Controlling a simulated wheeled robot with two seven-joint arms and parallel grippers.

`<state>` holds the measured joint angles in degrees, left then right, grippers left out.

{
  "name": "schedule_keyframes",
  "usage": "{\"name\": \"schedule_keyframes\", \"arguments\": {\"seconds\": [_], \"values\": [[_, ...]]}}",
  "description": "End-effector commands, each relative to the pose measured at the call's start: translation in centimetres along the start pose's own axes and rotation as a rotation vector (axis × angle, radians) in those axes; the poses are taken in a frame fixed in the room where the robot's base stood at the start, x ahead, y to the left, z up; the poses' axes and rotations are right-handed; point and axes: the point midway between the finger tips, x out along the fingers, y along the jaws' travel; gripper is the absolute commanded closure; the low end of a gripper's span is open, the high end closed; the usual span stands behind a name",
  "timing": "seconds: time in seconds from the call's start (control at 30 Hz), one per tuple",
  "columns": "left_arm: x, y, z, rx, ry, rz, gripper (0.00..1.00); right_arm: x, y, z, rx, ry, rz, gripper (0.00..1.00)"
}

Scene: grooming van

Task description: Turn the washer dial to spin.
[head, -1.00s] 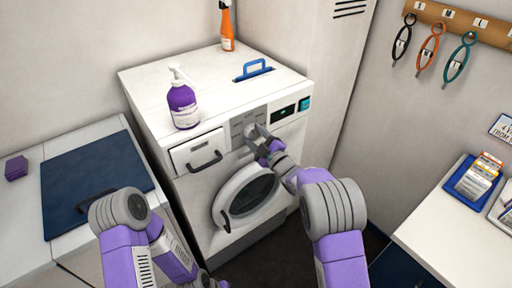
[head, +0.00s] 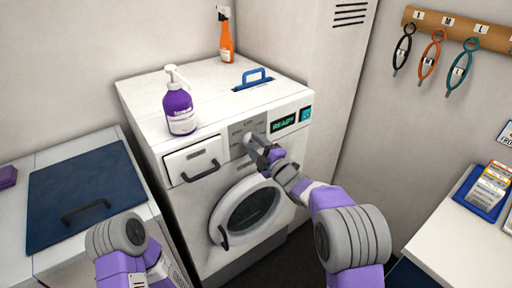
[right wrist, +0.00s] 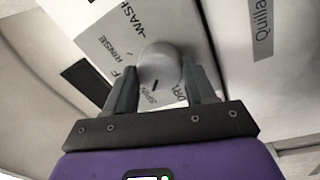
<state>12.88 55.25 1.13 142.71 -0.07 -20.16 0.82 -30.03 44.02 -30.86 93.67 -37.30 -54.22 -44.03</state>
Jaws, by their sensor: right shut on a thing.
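The washer (head: 190,215) is a white front loader with a grey dial panel (head: 238,127). Its round grey dial (right wrist: 158,62) shows in the right wrist view, with a dark mark low on its face toward the SPIN label (right wrist: 151,97). WASH, RINSE and DRY labels also show around it, partly covered. My right gripper (right wrist: 160,74) is shut on the dial, one finger on each side; in the head view the gripper (head: 260,147) covers part of it. The display (head: 283,122) reads READY. My left gripper is out of view; only its arm shows.
A purple pump bottle (head: 179,108), an orange spray bottle (head: 226,42) and a blue handle (head: 253,77) are on the washer top. The round door (head: 216,212) and drawer (head: 186,163) are below. A counter with a blue tray (head: 466,187) stands at right.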

Motion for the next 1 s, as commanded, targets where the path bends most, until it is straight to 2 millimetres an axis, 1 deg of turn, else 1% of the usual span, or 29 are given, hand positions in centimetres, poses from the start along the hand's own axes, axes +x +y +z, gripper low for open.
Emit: {"name": "schedule_keyframes", "arguments": {"seconds": [0.13,0.17,0.3,0.33,0.67,0.77,1.0], "values": [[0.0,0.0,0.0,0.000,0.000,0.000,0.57,0.0,0.2,0.0,0.000,-0.001,0.003,0.76],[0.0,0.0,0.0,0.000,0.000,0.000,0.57,0.0,0.2,0.0,0.000,-0.001,0.003,0.44],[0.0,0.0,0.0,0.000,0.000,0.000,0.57,0.0,0.1,0.0,0.001,-0.001,0.003,0.22],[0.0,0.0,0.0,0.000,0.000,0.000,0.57,0.0,0.1,0.0,0.001,-0.001,0.003,0.20],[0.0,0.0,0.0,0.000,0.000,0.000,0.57,-0.3,0.1,0.1,0.002,-0.001,0.001,0.20],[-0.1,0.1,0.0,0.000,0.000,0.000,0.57,-1.2,0.1,0.1,0.003,-0.002,0.000,0.20],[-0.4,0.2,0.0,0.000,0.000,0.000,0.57,-4.8,0.2,0.1,0.004,-0.004,0.002,0.20]]}}
